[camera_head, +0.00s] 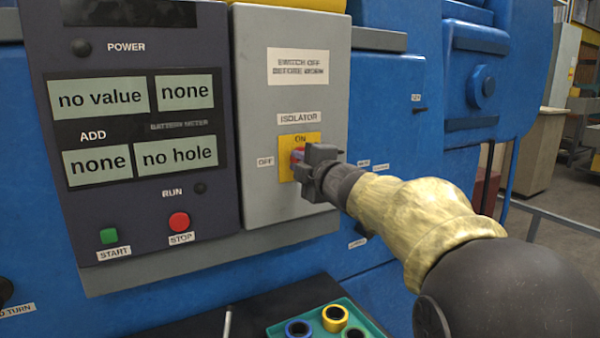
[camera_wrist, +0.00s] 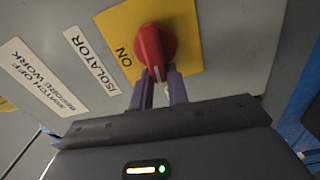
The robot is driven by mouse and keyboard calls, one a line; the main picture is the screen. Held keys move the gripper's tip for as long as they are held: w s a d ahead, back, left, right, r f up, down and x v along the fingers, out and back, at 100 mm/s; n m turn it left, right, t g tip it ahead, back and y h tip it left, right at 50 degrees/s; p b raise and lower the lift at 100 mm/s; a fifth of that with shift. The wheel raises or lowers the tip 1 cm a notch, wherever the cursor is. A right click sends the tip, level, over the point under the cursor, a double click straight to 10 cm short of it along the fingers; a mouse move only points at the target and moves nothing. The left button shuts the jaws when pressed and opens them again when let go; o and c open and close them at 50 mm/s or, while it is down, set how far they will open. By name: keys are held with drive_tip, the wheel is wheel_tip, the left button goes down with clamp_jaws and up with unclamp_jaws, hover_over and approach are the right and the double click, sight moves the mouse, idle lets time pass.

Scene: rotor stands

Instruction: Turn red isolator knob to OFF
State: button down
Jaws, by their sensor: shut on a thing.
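The red isolator knob (camera_head: 297,156) sits on a yellow plate (camera_head: 286,171) marked ON at its top, with an OFF label (camera_head: 265,162) to the left. My gripper (camera_head: 314,163) reaches it from the right and hides much of it. In the wrist view the red knob (camera_wrist: 152,48) shows its body, and the fingers of my gripper (camera_wrist: 160,92) are shut on its lower end, one on each side. A white line on the knob points down in that picture, between the fingers. The word ON lies left of the knob there. OFF is hidden in that view.
The grey isolator box (camera_head: 291,92) stands beside a dark panel (camera_head: 140,120) with displays, a green START button (camera_head: 109,236) and a red STOP button (camera_head: 179,221). Below is a green tray (camera_head: 345,313) with coloured rings. Blue machine housing lies to the right.

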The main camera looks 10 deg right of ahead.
drive_tip(key=shift+f+n+b, duration=0.2)
drive_tip(key=shift+n+b, duration=0.15)
drive_tip(key=shift+n, duration=0.25)
drive_tip(key=c, duration=1.4)
unclamp_jaws()
drive_tip(key=shift+o, duration=0.2)
drive_tip(key=v, duration=1.7)
drive_tip(key=shift+s, duration=0.15)
